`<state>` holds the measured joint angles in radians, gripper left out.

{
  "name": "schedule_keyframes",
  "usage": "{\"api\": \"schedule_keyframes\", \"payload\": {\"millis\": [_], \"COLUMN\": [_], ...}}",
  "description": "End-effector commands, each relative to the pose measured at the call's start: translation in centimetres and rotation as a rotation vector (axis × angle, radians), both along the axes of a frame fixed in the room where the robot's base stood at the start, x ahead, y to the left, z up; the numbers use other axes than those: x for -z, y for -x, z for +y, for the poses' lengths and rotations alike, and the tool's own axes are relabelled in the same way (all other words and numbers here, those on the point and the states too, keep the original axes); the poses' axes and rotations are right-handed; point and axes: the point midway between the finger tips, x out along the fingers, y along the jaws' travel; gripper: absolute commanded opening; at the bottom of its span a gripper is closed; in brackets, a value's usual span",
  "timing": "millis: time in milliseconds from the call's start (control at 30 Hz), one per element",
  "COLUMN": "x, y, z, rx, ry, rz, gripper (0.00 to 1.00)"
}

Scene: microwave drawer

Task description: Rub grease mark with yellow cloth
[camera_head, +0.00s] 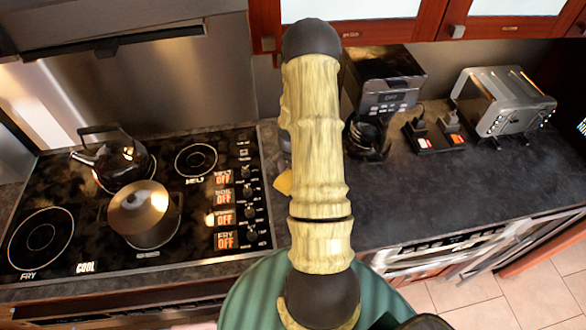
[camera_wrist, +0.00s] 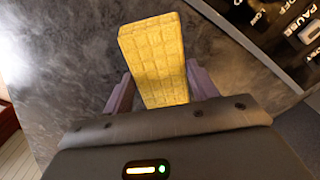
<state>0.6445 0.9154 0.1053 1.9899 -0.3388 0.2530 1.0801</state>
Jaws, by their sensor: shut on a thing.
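The yellow cloth (camera_wrist: 155,62) looks like a flat, folded slab with a grid texture. My gripper (camera_wrist: 160,88) is shut on it, with one purple-grey finger on each side, and its far end sticks out past the fingertips. In the head view only a small yellow corner of the cloth (camera_head: 283,183) shows at the left of my arm, near the right edge of the stove; my arm hides the gripper there. The cloth is over the dark counter (camera_wrist: 70,60); I cannot tell if it touches it. I cannot make out a grease mark for certain.
The stove (camera_head: 200,240) on the left holds a black kettle (camera_head: 112,162) and a lidded pot (camera_head: 145,214). A coffee maker (camera_head: 388,85) and a toaster (camera_head: 502,100) stand at the back right. The front right counter (camera_head: 430,195) is clear.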

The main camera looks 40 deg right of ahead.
Motion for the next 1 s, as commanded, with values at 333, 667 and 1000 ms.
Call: {"api": "schedule_keyframes", "payload": {"millis": [333, 667, 1000], "x": [-3.4, -3.9, -3.9], "y": [-0.1, -0.1, -0.2], "z": [0.2, 0.3, 0.3], "rx": [-0.005, -0.007, -0.007], "ry": [0.0, 0.0, 0.0], "rz": [0.0, 0.0, 0.0], "gripper": [0.37, 0.37, 0.37]}}
